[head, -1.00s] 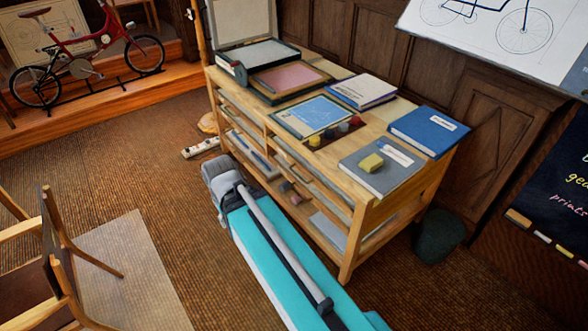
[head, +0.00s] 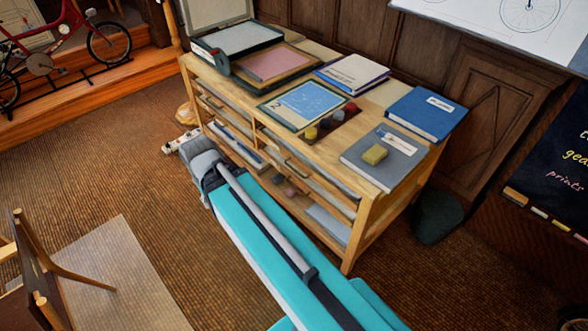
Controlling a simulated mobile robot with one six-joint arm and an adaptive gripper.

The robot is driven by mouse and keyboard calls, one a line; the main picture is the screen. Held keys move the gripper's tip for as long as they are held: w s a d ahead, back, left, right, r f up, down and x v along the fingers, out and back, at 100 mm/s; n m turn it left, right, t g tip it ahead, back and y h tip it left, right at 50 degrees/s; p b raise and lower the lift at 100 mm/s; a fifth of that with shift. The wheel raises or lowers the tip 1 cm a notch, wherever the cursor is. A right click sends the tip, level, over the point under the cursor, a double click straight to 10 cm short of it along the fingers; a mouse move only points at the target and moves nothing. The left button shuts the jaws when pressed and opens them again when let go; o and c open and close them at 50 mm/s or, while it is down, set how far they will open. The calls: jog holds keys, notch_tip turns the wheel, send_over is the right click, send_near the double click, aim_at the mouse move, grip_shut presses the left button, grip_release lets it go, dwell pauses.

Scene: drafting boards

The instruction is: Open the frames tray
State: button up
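A wooden cabinet (head: 361,222) with two columns of shallow trays stands in the middle of the head view. The left column shows an upper tray (head: 213,105) and lower levels with bluish contents (head: 236,150). The right column has an upper tray with a wooden front (head: 297,165) and a low level with small lumps and a grey sheet (head: 328,222). No tray visibly stands out from the cabinet. I cannot read any label that marks the frames tray. My teal and grey body parts cover part of the cabinet's lower front.
A dark bin (head: 437,217) stands right of the cabinet. Carpet lies open to the left.

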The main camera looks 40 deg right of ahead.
dwell(0.4)
jog(key=n+t+h+b, duration=0.1)
jog(key=h+b, duration=1.5)
jog(key=b, duration=2.9)
send_near(295, 170)
jog(key=a, duration=0.3)
jog(key=shift+s+a+r, duration=0.15)
jog(key=shift+a+r, duration=0.05)
jog(key=shift+r, duration=0.05)
jog(key=d+f+b, duration=0.1)
jog(key=d, duration=0.8)
jog(key=w+d+f+b, duration=0.1)
jog(key=d, duration=0.3)
jog(key=shift+d+f+b, duration=0.25)
jog(key=shift+f+b, duration=0.1)
